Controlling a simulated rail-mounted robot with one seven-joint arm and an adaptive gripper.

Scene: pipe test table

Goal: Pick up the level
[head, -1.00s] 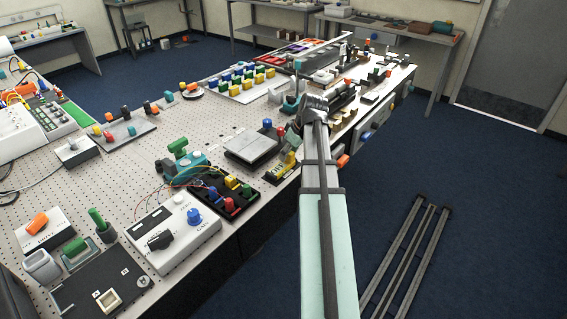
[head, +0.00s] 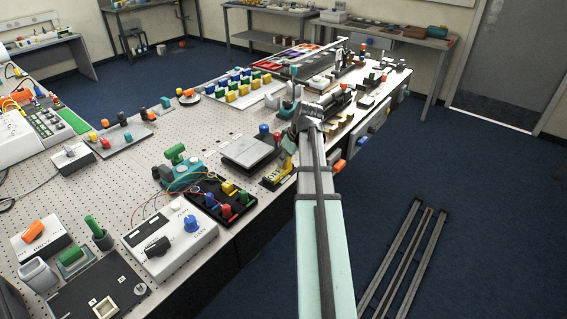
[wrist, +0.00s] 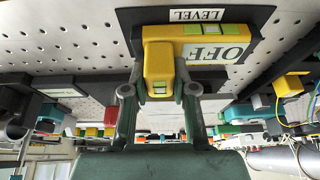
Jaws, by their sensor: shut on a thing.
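The level is a yellow block with pale green windows and a white "OFF" label (wrist: 190,52). In the wrist view it sits over a black plate marked "LEVEL" (wrist: 245,17). My arm partly hides the grip there. I cannot tell whether the level touches the plate.
A grey flat-topped device (head: 249,149) stands left of the level. A black tray with coloured knobs (head: 222,200) and a white control box (head: 168,238) are nearer. Green and blue parts (head: 180,170) lie further left. Floor right of the table is open, except for grey rails (head: 405,260).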

